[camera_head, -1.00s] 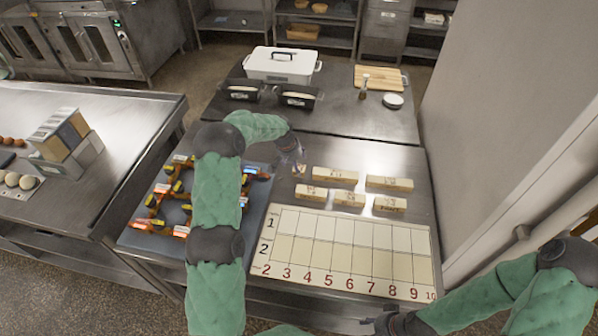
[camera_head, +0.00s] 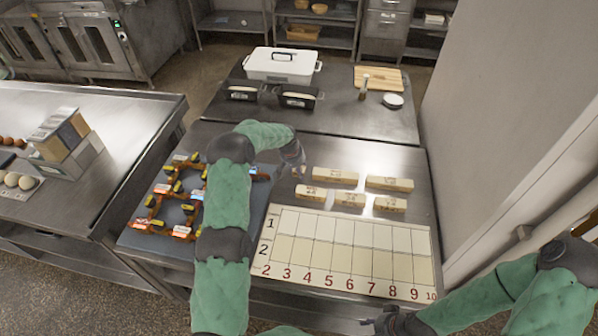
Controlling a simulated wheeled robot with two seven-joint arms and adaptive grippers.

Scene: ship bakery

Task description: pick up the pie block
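Several cream blocks with dark labels lie on the steel table: a back left block (camera_head: 335,175), a back right block (camera_head: 390,183), a front left block (camera_head: 310,193), a front middle block (camera_head: 350,199) and a front right block (camera_head: 390,204). The labels are too small to read, so I cannot tell which is the pie block. My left gripper (camera_head: 298,168) points down just left of the blocks, apart from them; its fingers are too small and blurred to judge. My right gripper (camera_head: 376,325) is at the bottom edge, away from the blocks, its finger state unclear.
A numbered grid board (camera_head: 345,250) lies in front of the blocks. A dark mat (camera_head: 135,238) with small coloured pieces lies left, partly behind my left arm. Loaf tins (camera_head: 298,97), a white lidded box (camera_head: 283,65) and a cutting board (camera_head: 378,77) stand at the back.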

